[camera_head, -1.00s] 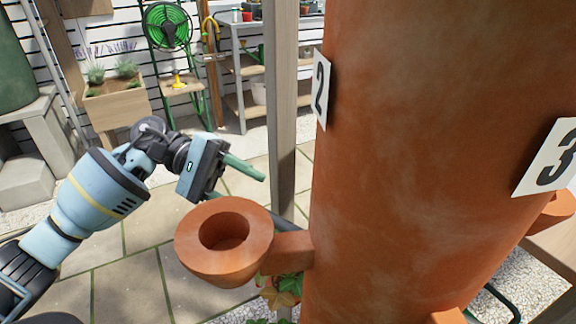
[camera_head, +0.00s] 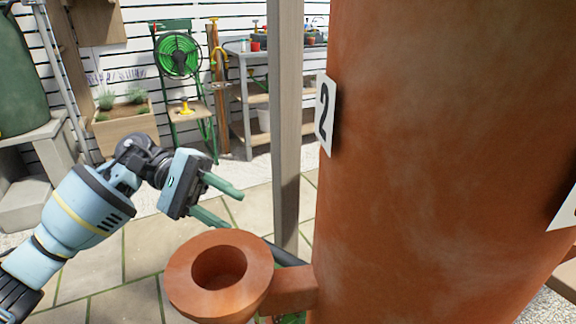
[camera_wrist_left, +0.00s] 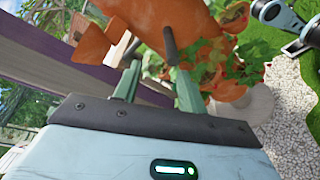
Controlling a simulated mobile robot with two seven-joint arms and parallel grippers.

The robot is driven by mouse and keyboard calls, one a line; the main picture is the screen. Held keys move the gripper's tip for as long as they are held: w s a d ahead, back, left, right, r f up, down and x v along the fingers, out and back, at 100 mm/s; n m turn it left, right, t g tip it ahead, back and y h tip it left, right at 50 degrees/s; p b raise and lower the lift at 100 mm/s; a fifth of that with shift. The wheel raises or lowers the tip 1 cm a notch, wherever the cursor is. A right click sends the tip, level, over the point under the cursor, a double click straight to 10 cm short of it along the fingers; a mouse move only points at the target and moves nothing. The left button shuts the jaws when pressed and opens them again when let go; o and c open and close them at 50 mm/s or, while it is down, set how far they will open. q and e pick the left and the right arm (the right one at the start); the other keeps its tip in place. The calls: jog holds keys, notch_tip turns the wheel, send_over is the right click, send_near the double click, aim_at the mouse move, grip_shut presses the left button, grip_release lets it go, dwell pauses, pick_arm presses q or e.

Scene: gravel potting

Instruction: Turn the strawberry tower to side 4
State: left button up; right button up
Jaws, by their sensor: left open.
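The strawberry tower (camera_head: 430,150) is a tall terracotta column filling the right of the head view. A plate with a 2 (camera_head: 325,113) is on its left side, and the edge of another plate (camera_head: 566,208) shows at the right border. A round terracotta cup (camera_head: 222,275) sticks out to the left on a short arm. My left gripper (camera_head: 226,205) is open and empty, behind and above the cup, apart from the column. In the left wrist view its two green fingers (camera_wrist_left: 152,85) point towards the orange tower (camera_wrist_left: 165,22) and its leafy plants. My right gripper is not in the head view.
A wooden post (camera_head: 286,120) stands just left of the tower. A green hose reel (camera_head: 179,55), a planter box (camera_head: 124,128) and a shelf bench (camera_head: 262,95) stand at the back. The paved floor (camera_head: 130,260) at lower left is clear.

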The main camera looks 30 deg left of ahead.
pick_arm(q)
jog(key=shift+s+b+v, duration=0.2)
jog(key=shift+b+v, duration=0.25)
jog(key=shift+v, duration=0.8)
jog(key=shift+s+b+v, duration=0.2)
jog(key=shift+b+v, duration=0.2)
jog(key=shift+v, duration=0.8)
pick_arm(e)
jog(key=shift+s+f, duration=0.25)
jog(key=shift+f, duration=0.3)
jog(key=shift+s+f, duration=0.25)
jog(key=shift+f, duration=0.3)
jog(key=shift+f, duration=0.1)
